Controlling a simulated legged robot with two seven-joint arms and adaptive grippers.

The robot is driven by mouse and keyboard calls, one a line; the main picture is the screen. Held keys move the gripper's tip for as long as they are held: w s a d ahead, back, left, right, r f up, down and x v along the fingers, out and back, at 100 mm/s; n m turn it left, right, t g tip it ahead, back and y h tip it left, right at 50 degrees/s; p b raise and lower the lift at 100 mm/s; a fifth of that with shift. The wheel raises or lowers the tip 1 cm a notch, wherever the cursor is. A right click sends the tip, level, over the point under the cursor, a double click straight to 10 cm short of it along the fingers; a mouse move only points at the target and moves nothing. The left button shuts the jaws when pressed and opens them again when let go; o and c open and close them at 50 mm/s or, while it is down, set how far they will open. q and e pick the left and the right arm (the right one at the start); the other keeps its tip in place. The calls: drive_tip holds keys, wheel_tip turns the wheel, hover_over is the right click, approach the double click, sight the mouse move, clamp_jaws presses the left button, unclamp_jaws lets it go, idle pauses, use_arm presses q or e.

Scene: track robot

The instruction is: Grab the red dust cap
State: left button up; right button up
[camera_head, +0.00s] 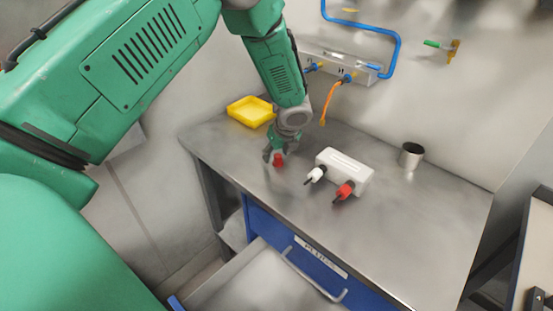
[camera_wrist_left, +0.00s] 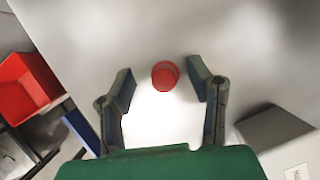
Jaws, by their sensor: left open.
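The red dust cap (camera_head: 278,160) stands on the metal tabletop near its front left edge. My left gripper (camera_head: 277,152) reaches down over it from above, with its fingers open. In the left wrist view, the round red cap (camera_wrist_left: 165,76) lies between the two spread fingertips of the left gripper (camera_wrist_left: 161,82). There is a visible gap on each side of the cap, and neither finger appears to touch it. My right gripper is not in view.
A white box (camera_head: 345,167) with white and red connectors stands right of the gripper. A yellow tray (camera_head: 250,111) lies behind left, a metal cup (camera_head: 411,155) back right. An open drawer (camera_head: 262,282) sits below the table. A red container (camera_wrist_left: 28,86) shows in the wrist view.

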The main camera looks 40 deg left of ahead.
use_arm(q)
drive_tip(key=shift+x, duration=0.75)
drive_tip(key=shift+w+d+r, duration=0.1)
drive_tip(key=shift+d, duration=0.35)
drive_tip(key=shift+d+r, duration=0.1)
drive_tip(key=shift+d, duration=0.05)
drive_tip(key=c, duration=0.8)
drive_tip(key=shift+c, duration=0.2)
